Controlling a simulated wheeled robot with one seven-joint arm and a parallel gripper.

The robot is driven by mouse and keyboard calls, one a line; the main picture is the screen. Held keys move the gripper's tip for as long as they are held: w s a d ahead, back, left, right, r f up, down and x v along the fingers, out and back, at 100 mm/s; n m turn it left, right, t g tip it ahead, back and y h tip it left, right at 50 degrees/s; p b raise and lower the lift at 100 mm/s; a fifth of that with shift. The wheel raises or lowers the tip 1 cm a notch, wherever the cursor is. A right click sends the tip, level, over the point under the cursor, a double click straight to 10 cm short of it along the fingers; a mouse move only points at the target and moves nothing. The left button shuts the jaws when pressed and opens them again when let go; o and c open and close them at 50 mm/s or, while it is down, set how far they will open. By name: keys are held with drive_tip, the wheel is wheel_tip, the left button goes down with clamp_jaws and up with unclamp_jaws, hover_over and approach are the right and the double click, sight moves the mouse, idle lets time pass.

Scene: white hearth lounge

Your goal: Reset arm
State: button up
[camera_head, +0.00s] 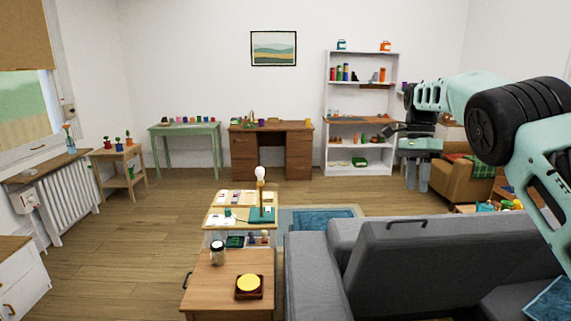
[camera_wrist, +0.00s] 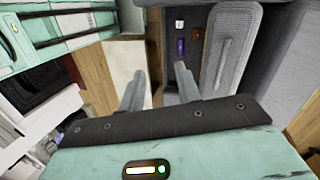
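My gripper (camera_head: 417,185) hangs at the right of the head view, fingers pointing down, in front of the white shelf unit and left of the brown armchair. In the wrist view the two fingers of my gripper (camera_wrist: 160,78) stand apart with nothing between them. The gripper is open and empty. My arm reaches in from the right edge of the head view, bent, above the grey sofa (camera_head: 430,262).
A wooden cabinet (camera_head: 215,298) with a jar (camera_head: 218,253) and a yellow-topped item (camera_head: 249,284) stands in front. Behind are a green table (camera_head: 184,130), a brown desk (camera_head: 270,150) and a white shelf unit (camera_head: 329,100). The wooden floor (camera_head: 130,235) at left is clear.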

drive_tip(key=s+a+f+n+t+y+b, duration=0.1)
drive_tip(key=s+a+f+n+t+b, duration=0.1)
drive_tip(key=s+a+n, duration=1.4)
drive_tip(key=s+a+f+n, duration=0.1)
drive_tip(key=s+f+n, duration=0.2)
drive_tip(key=s, duration=1)
drive_tip(key=s+a+f+n+t+h, duration=0.1)
drive_tip(key=s+f+n, duration=0.2)
drive_tip(key=s, duration=1.1)
drive_tip(key=shift+a+f+n+t+b, duration=0.25)
drive_tip(key=shift+a+n+t+b, duration=0.1)
drive_tip(key=shift+n, duration=0.35)
